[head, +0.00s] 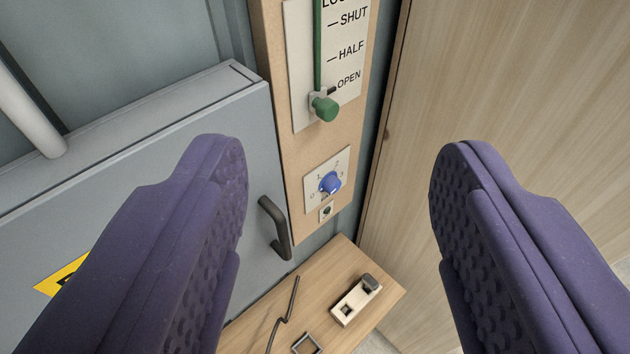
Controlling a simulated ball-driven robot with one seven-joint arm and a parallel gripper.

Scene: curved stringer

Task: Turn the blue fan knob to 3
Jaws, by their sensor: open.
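My gripper (340,165) is open and empty, with one purple padded finger at the left and one at the right. The knob lies between the two fingers in the picture, farther off than the fingertips, and neither finger touches it.
Above the knob is a green slider handle (325,108) near OPEN. A small plate with a dark button (326,211) is below. A grey cabinet with a dark handle (274,228) is left, a wooden wall (480,90) right. A wooden shelf (385,299) below holds a plane-like tool (355,300).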

